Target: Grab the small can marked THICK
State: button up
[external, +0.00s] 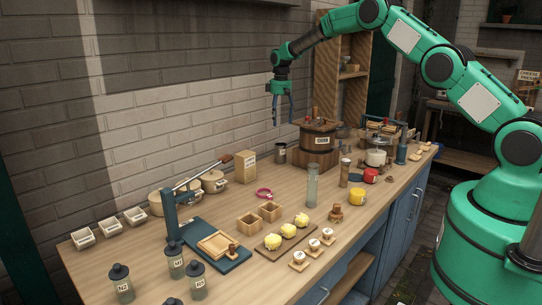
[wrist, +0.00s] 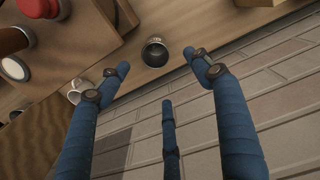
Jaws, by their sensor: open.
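A small dark can (external: 280,153) with a pale label stands upright at the back of the wooden counter, near the brick wall. The label is too small to read. In the wrist view, a small dark round can (wrist: 154,53) shows from above near the counter edge. My gripper (external: 283,122) hangs above the can with its blue fingers pointing down. In the wrist view, my gripper (wrist: 157,65) is open and empty, its fingertips spread around the can's place in the picture. The fingers appear apart from the can.
A wooden barrel churn (external: 318,158) stands close to the can's right. A cardboard box (external: 245,167) stands to its left. A pink ring (external: 264,194) and a tall clear cylinder (external: 312,185) are in front. The brick wall (external: 210,115) rises close behind.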

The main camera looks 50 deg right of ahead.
aim_at(280, 150)
jog(key=shift+w+d+f, duration=0.15)
jog(key=shift+w+f, duration=0.05)
jog(key=shift+f, duration=0.3)
jog(key=shift+w+d+f, duration=0.15)
jog(key=shift+f, duration=0.4)
jog(key=shift+w+d+f, duration=0.15)
jog(key=shift+w+f, duration=0.05)
jog(key=shift+f, duration=0.3)
jog(key=shift+f, duration=0.15)
notch_tip(280, 150, down, 8)
jog(key=shift+f, duration=0.15)
jog(key=shift+s+d+f+p, duration=0.1)
jog(key=shift+f+p, duration=0.1)
jog(key=shift+f, duration=1.1)
jog(key=shift+s+d+f+p, duration=0.1)
jog(key=shift+f+p, duration=0.05)
jog(key=shift+f, duration=1.1)
jog(key=c, duration=1.3)
